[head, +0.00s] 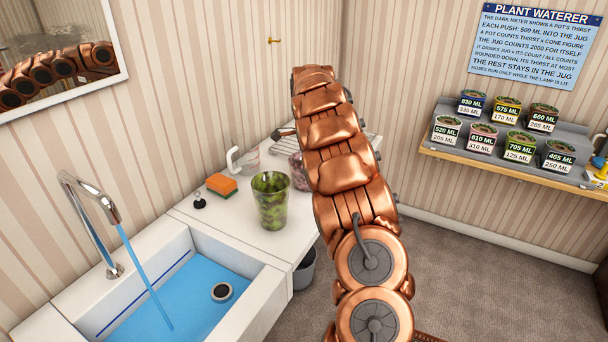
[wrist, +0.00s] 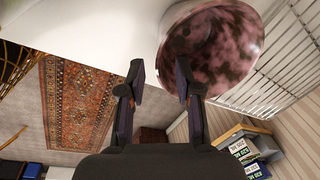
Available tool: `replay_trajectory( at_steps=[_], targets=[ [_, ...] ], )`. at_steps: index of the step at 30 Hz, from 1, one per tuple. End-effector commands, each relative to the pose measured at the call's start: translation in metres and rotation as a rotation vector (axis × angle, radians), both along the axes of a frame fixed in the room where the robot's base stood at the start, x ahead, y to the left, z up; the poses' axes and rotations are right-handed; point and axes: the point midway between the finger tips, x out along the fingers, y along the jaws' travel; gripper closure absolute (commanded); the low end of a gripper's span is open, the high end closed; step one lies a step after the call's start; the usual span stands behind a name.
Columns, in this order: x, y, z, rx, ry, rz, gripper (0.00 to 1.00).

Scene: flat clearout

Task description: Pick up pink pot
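A small pink-labelled pot (head: 481,138) stands in the front row of the rack on the right wall, with a tag reading 610 ML and 310 ML. A pink-and-maroon mottled vessel (head: 299,171) stands on the counter, partly hidden behind my arm; a mottled pink vessel (wrist: 212,45) also fills the upper right of the wrist view. My gripper (wrist: 160,78) is open, with nothing between its fingers; its right fingertip overlaps the vessel's edge in the picture, and I cannot tell if they touch. My gripper is hidden in the head view.
Water runs from the tap (head: 92,208) into the sink (head: 233,319). Several other labelled pots share the wall shelf (head: 500,166). Open carpet lies below it.

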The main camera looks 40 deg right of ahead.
Motion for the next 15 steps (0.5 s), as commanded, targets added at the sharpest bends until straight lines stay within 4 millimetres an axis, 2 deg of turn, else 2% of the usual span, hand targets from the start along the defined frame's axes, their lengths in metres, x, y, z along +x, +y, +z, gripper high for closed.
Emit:
replay_trajectory(
  at_steps=[15],
  targets=[
    [0.006, -0.008, -0.035, 0.009, -0.012, -0.030, 0.66]
  ],
)
